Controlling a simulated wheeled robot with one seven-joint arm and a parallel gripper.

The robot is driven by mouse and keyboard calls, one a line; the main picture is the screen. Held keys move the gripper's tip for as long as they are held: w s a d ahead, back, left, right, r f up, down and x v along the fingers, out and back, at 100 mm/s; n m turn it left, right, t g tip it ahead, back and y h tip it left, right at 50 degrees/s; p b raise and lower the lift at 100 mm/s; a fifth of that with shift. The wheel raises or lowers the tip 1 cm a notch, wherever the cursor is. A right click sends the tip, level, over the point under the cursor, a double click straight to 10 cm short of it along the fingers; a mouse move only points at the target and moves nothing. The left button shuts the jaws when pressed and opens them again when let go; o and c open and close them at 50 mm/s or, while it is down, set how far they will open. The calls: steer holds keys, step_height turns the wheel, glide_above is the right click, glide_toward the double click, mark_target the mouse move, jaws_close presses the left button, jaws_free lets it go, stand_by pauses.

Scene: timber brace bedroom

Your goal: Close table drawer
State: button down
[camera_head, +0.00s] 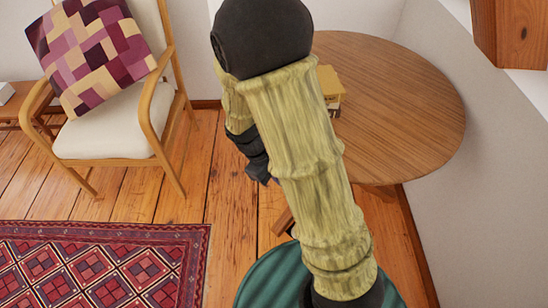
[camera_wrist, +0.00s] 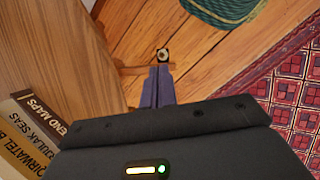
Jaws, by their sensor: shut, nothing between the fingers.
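The round wooden table (camera_head: 410,110) stands at the right in the head view, partly behind my arm. Its top (camera_wrist: 65,45) fills the left of the wrist view. My gripper (camera_head: 262,172) hangs beside the table's left side, mostly behind my arm in the head view. In the wrist view its fingers (camera_wrist: 157,88) are together and empty, just off the table edge. A short wooden bar (camera_wrist: 135,70) shows beyond the fingertips, with a small dark round piece with a pale centre (camera_wrist: 163,55) near it. I cannot tell whether these belong to a drawer. No drawer front is clearly visible.
Books lie on the table (camera_head: 329,85), also at the wrist view's lower left (camera_wrist: 25,135). A cushioned armchair (camera_head: 105,138) stands at the left, a patterned rug (camera_head: 100,265) in front of it. A wall is close at the right. Bare floor lies between chair and table.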

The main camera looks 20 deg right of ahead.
steer(key=s+d+r+m+t+y, duration=0.2)
steer(key=s+r+m+t+y, duration=0.1)
steer(key=r+m, duration=0.4)
steer(key=shift+d+r+m+t+y, duration=0.15)
steer(key=shift+r+m+t+y, duration=0.25)
steer(key=shift+r+t+y, duration=0.4)
steer(key=c, duration=2.2)
jaws_free()
steer(key=shift+r, duration=0.15)
